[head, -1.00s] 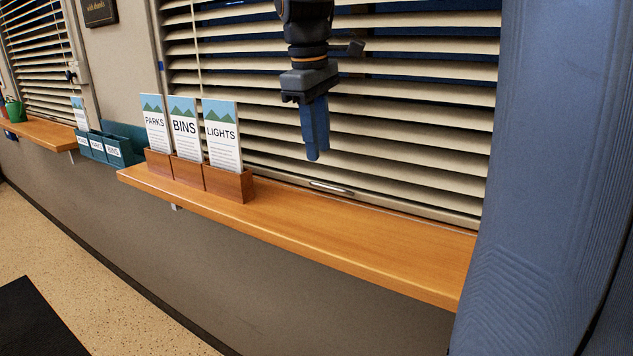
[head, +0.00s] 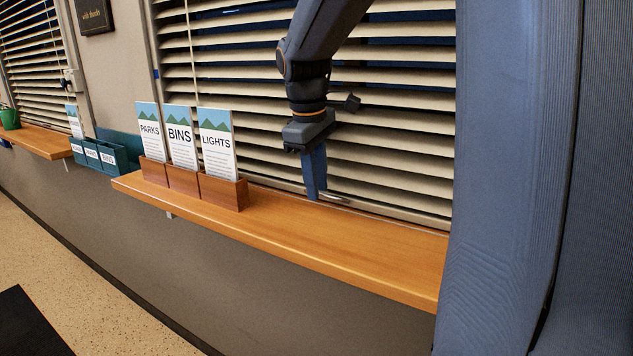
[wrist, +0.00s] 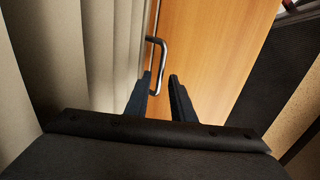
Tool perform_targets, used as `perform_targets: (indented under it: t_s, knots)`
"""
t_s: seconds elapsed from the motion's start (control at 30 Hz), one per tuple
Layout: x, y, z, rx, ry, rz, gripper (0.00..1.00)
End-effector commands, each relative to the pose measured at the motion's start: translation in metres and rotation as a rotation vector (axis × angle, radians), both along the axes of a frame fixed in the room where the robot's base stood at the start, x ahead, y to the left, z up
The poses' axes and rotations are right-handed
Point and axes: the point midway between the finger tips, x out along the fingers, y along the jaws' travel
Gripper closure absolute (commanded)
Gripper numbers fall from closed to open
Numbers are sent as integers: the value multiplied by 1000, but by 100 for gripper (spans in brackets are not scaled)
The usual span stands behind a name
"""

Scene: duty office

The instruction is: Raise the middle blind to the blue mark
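The middle blind (head: 400,130) has cream slats and hangs low, its bottom rail just above the wooden sill. A metal handle (head: 334,197) sits at the blind's bottom edge; in the wrist view it is a bent bar (wrist: 163,62) ahead of my fingers. My gripper (head: 316,192) points down beside the handle, its blue fingers reaching close to the sill. In the wrist view my gripper (wrist: 160,80) is open, and the handle's near end shows in the gap between the fingers. I cannot tell whether they touch. A small blue mark (head: 156,73) shows on the window frame at left.
The wooden sill (head: 300,235) is bare to the right of a brown leaflet holder (head: 222,193) marked PARKS, BINS and LIGHTS. A teal holder (head: 105,155) and another blind (head: 35,65) are farther left. A small box is fixed by the wall there.

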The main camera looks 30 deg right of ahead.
Motion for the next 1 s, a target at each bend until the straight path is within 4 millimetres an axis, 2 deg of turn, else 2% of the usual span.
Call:
perform_targets:
  t_s: [0.03,0.1,0.13,1.0]
  knots:
    - [0,0,0,0,0,0,87]
    - [0,0,0,0,0,0,99]
    - [0,0,0,0,0,0,100]
    - [0,0,0,1,1,0,100]
